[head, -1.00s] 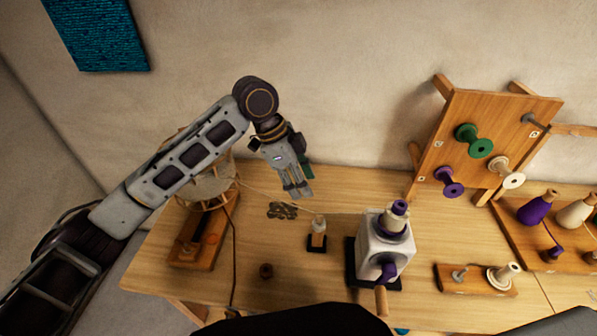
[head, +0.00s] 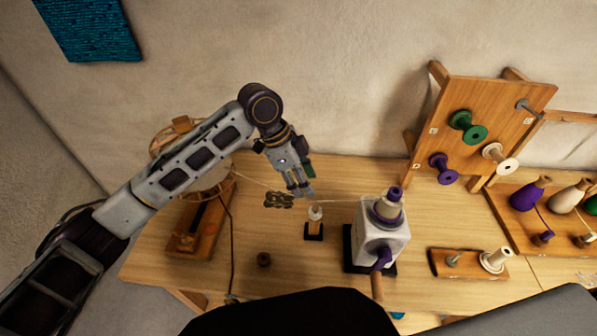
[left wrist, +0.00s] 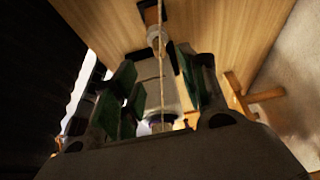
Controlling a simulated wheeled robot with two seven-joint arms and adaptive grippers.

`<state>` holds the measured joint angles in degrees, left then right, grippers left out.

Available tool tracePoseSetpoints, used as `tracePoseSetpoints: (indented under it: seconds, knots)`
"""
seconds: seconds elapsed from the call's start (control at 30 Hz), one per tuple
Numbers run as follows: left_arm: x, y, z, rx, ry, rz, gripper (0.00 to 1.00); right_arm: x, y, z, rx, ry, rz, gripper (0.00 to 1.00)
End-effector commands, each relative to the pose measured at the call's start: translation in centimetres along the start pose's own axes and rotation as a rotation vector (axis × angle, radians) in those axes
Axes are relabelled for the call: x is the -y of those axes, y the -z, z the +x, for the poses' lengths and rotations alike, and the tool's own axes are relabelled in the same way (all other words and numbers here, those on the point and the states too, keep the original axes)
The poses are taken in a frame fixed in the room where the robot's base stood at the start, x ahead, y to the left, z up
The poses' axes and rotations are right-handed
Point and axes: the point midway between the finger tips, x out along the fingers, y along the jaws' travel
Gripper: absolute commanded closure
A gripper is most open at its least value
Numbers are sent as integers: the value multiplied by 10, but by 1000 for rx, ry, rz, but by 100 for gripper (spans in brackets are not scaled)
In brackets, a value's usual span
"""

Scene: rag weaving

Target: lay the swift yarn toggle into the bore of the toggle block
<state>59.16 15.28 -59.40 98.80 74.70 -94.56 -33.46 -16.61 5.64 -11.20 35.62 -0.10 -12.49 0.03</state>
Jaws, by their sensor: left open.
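A small wooden block (head: 314,227) with a white top stands upright on a black base on the table; I take it for the toggle block. Its bore cannot be made out. A pale yarn (head: 262,187) runs from the swift (head: 165,140) towards the block, and a pale line continues to the winder. I cannot pick out the toggle itself. My left gripper (head: 302,191) is open, just above and left of the block's top. In the left wrist view the yarn (left wrist: 161,65) passes between the open fingers (left wrist: 163,88), not visibly gripped. My right gripper is out of view.
The white winder (head: 378,245) with its purple-topped cone stands right of the block. A spool rack (head: 480,125) leans at the back right. The front middle table is fairly clear.

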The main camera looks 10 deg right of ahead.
Motion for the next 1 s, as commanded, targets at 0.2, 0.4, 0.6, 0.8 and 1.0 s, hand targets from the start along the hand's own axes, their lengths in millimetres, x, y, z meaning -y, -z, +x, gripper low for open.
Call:
tracePoseSetpoints:
  seconds: [0.2,0.4,0.6,0.8,1.0]
  knots:
    - [0,0,27,1,-1,-1,57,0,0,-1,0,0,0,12]
    - [0,0,51,1,-2,0,57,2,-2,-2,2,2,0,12]
    - [0,0,74,1,-1,0,57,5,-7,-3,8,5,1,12]
    - [0,0,91,1,0,0,57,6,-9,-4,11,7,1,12]
    - [0,0,97,1,1,0,57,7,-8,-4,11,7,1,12]
